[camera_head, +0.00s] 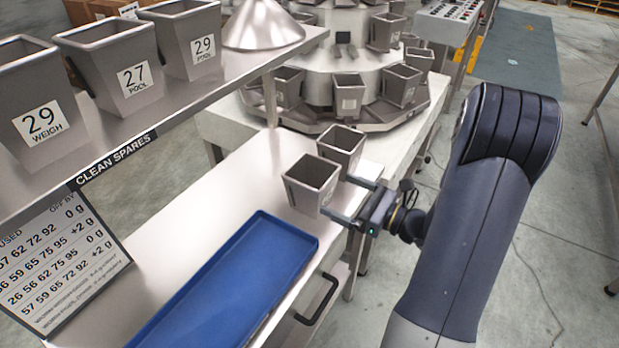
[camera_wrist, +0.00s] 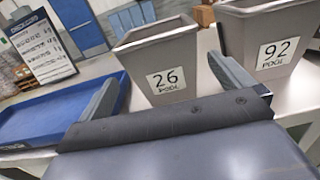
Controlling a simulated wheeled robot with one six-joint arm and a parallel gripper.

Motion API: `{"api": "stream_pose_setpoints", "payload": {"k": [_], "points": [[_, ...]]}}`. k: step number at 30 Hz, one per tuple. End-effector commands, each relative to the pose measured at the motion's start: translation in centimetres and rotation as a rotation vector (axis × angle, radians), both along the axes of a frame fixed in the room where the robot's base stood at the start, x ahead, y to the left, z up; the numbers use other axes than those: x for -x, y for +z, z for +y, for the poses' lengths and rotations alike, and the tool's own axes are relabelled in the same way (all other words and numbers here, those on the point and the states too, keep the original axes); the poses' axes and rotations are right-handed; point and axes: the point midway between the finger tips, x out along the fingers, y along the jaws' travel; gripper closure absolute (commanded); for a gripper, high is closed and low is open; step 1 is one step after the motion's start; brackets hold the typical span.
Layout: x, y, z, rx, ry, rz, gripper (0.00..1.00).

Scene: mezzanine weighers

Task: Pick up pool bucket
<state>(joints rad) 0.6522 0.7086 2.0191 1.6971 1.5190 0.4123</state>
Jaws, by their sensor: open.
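Two grey tapered pool buckets stand upright on the steel bench. The nearer one (camera_head: 305,192) appears in the wrist view as the bucket labelled "26 POOL" (camera_wrist: 165,62). The farther one (camera_head: 344,143) appears as "92 POOL" (camera_wrist: 272,40). My gripper (camera_head: 337,195) is open and empty, at the right side of the nearer bucket. In the wrist view its fingers (camera_wrist: 168,85) lie either side of bucket 26's front, with 92 beyond the right finger. I cannot tell whether a finger touches a bucket.
A blue tray (camera_head: 222,285) lies on the bench in front of the buckets. Above left, a "CLEAN SPARES" shelf (camera_head: 180,108) holds buckets 29 WEIGH (camera_head: 38,85), 27 POOL (camera_head: 110,55) and 29 POOL (camera_head: 185,35). A round weigher (camera_head: 330,115) with several buckets stands behind.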

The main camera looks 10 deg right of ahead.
Motion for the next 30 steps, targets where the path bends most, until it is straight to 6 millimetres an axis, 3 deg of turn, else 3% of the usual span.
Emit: {"api": "stream_pose_setpoints", "payload": {"k": [4, 14, 21, 30], "points": [[-1.5, 0.0, 1.7, 0.001, 0.006, 0.001, 0.0], [-3.3, 0.1, 3.4, 0.004, 0.006, 0.001, 0.0], [-5.8, 0.3, 5.6, 0.003, 0.007, 0.0, 0.0], [-6.6, 0.2, 6.3, 0.004, 0.002, 0.001, 0.0]]}}
